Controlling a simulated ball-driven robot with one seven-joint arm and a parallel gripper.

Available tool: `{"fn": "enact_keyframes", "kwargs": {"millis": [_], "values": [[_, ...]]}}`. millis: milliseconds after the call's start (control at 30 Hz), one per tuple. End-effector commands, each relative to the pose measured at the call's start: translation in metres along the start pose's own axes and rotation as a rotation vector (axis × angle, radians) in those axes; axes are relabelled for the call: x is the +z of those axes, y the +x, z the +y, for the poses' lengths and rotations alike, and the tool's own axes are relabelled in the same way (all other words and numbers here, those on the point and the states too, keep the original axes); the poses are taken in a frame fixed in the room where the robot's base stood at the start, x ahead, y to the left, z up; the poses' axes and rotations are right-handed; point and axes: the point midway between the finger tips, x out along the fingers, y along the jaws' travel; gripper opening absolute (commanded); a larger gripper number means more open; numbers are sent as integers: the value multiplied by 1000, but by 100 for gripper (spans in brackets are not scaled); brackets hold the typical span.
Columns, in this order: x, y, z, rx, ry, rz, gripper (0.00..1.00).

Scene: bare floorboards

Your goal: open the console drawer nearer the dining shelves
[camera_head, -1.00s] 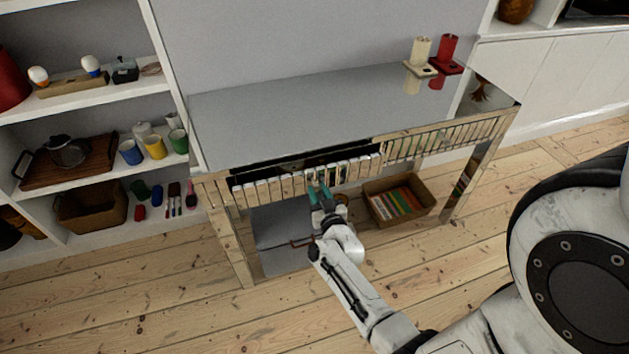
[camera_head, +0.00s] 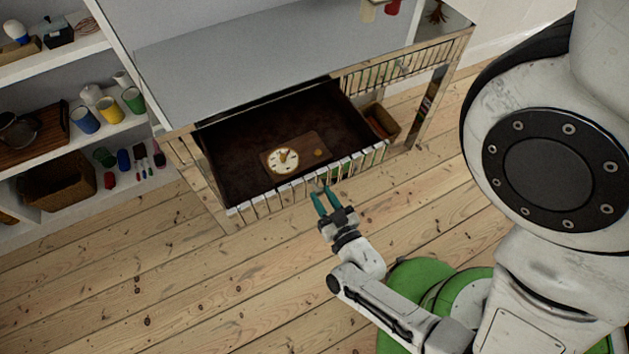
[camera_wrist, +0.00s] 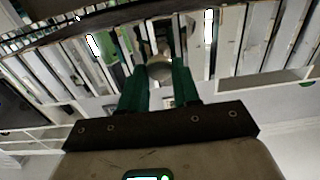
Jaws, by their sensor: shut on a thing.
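The mirrored console (camera_head: 250,42) has two slatted-front drawers. The left drawer (camera_head: 262,207), nearer the shelves with mugs (camera_head: 88,118), stands far out and shows its dark inside. In it lie a brown board and a round white dial-like thing (camera_head: 283,160). My gripper (camera_head: 324,192) is at the middle of this drawer's front. In the wrist view its green fingers (camera_wrist: 160,88) are shut on a round knob (camera_wrist: 159,67) on the slatted front. The right drawer (camera_head: 405,66) is closed.
A box with books (camera_head: 381,121) sits under the console's right part. A red candle holder (camera_head: 393,6) and a cream one (camera_head: 373,10) stand on the top. Bare floorboards (camera_head: 200,290) are clear in front.

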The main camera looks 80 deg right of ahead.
Motion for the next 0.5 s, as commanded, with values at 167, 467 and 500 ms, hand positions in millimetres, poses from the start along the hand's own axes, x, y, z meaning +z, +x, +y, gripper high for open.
{"fn": "enact_keyframes", "kwargs": {"millis": [167, 467, 500], "values": [[0, -15, 0, 0, 1, 0, 0], [0, -19, 0, 0, 0, 1, 0], [0, -19, 0, 0, 0, 1, 0]]}}
